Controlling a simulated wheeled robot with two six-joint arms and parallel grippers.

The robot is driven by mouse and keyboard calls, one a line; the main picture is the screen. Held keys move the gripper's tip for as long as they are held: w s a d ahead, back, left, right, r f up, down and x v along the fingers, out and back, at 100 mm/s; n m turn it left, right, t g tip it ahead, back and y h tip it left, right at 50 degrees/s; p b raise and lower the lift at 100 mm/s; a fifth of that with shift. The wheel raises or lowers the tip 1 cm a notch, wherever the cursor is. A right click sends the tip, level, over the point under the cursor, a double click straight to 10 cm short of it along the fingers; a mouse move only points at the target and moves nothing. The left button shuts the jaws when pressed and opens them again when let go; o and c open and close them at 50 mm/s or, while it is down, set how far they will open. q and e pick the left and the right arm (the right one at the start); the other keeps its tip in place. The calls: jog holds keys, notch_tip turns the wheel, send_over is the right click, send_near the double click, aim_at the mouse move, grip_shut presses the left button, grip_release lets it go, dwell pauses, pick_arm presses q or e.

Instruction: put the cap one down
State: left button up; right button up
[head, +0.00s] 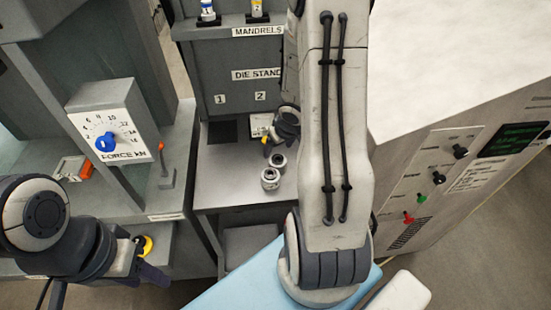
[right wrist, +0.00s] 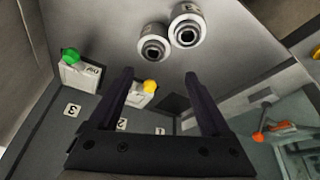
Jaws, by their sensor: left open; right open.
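Two short grey-white cylinders with dark bores, a front one (head: 270,179) and a rear one (head: 278,162), stand side by side on the grey bench. They also show in the right wrist view as a left one (right wrist: 154,41) and a right one (right wrist: 187,24), the right one marked 3. I cannot tell which thing is cap one. My right gripper (right wrist: 160,75) is open and empty, its fingers pointing toward the bench. In the head view its arm hides part of it. My left gripper (head: 150,272) is open at the lower left, away from the cylinders.
A white block with a yellow knob (right wrist: 150,86) and another with a green knob (right wrist: 70,56) stand by the numbered wall. A dark square pad (head: 222,131) lies below number 1. The force dial box (head: 110,125) stands left, the control cabinet (head: 460,170) right.

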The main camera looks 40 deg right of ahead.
aim_at(278, 159)
jog(key=b+x, duration=0.1)
jog(key=x, duration=0.1)
jog(key=b+x, duration=0.1)
jog(key=x, duration=0.1)
jog(key=s+d+b+x, duration=0.1)
jog(key=x, duration=0.1)
jog(key=shift+w+f, duration=0.1)
jog(key=shift+f, duration=0.1)
jog(key=b+x, duration=0.3)
jog(key=x, duration=0.1)
jog(key=shift+f, duration=0.5)
jog(key=shift+r, duration=0.1)
grip_shut()
jog(key=shift+r, duration=0.15)
